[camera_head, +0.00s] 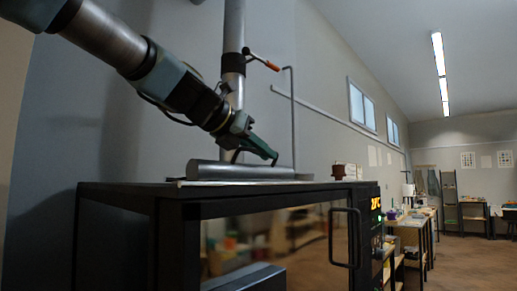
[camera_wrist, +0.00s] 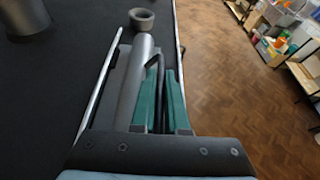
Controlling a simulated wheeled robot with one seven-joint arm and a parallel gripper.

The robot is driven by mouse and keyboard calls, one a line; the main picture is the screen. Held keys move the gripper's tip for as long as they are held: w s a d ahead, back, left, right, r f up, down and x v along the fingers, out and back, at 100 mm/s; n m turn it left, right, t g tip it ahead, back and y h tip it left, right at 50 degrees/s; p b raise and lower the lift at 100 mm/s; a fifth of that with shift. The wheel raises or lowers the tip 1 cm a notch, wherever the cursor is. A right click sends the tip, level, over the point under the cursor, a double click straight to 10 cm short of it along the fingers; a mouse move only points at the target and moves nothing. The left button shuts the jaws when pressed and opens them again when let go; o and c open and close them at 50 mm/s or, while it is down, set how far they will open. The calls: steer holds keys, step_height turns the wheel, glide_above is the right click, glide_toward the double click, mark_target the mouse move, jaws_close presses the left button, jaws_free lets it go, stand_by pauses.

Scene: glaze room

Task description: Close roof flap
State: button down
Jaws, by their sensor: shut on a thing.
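The roof flap (camera_wrist: 103,100) appears as a narrow dark panel with a pale edge on the black top of the oven-like cabinet (camera_head: 125,188). In the head view it looks low and nearly flat, but its exact angle is hard to tell. A grey cylinder (camera_head: 215,172) lies along it and also shows in the wrist view (camera_wrist: 140,58). My gripper (camera_head: 268,153) reaches down from the upper left. In the wrist view its green fingers (camera_wrist: 160,82) are shut on a thin dark handle (camera_wrist: 155,75) beside the cylinder. The fingers partly hide this handle.
A small brown cup (camera_head: 338,171) stands near the cabinet top's right end. A vertical pipe (camera_head: 233,60) with an orange-tipped lever (camera_head: 271,66) and a thin bent rod (camera_head: 291,120) rise behind. A door handle (camera_head: 345,238) juts from the front. Worktables (camera_head: 410,225) stand right.

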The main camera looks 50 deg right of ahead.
steer(key=shift+s+f, duration=0.2)
steer(key=shift+f, duration=0.35)
steer(key=c, duration=0.9)
jaws_free()
steer(key=shift+r, duration=0.1)
steer(key=shift+w+a+r, duration=0.1)
steer(key=shift+a, duration=0.25)
steer(key=b+v, duration=0.1)
steer(key=v, duration=0.4)
steer(key=b+v, duration=0.2)
steer(key=v, duration=0.3)
steer(key=shift+s+r, duration=0.15)
steer(key=shift+s, duration=0.05)
